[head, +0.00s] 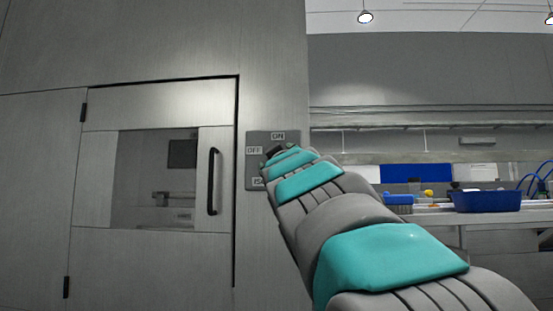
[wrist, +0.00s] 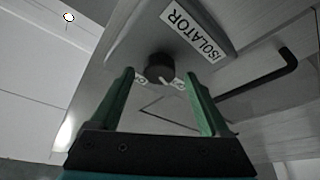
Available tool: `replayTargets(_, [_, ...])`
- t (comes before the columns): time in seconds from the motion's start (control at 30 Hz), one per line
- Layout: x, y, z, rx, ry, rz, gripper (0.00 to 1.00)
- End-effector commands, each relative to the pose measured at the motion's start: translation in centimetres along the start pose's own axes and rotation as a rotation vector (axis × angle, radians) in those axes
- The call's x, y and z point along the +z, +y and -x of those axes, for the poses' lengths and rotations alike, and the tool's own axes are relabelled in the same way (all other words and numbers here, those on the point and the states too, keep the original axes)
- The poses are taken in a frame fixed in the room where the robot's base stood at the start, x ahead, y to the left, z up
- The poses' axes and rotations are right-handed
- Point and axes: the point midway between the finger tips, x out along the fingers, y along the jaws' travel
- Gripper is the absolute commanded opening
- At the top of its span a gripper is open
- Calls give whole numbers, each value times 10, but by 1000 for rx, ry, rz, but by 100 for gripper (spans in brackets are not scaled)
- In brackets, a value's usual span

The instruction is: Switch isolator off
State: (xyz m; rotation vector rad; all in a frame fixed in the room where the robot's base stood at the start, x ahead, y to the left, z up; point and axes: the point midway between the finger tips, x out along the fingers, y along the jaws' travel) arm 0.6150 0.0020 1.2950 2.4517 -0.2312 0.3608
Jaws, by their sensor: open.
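The isolator panel (head: 252,170) is a grey plate on the wall right of the cabinet door, with ON and OFF labels at its top and left. My arm covers its middle in the head view, so the switch is hidden there. In the wrist view, the dark round isolator knob (wrist: 158,68) shows a pale mark on its lower side. The ISOLATOR label (wrist: 193,28) is seen above it. My gripper (wrist: 160,75) is open, its green fingers on either side of the knob with gaps. I cannot tell the knob's setting or the fingers' exact depth.
A cabinet door (head: 100,210) with a window and a black handle (head: 213,181) is left of the panel. The handle (wrist: 270,75) also shows in the wrist view, right of my fingers. A blue bin (head: 487,202) stands on a bench to the right.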

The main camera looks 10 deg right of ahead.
Motion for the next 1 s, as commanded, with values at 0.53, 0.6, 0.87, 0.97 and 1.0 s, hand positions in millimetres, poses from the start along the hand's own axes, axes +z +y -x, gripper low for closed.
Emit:
replayTargets(0.53, [1,0,64,0,-1,-1,80])
replayTargets(0.6, [1,0,67,0,-1,-1,80])
replayTargets(0.87, [0,0,68,0,0,-1,80])
replayTargets(0.97, [0,0,68,0,0,0,80])
replayTargets(1.0, [0,0,68,0,0,0,80])
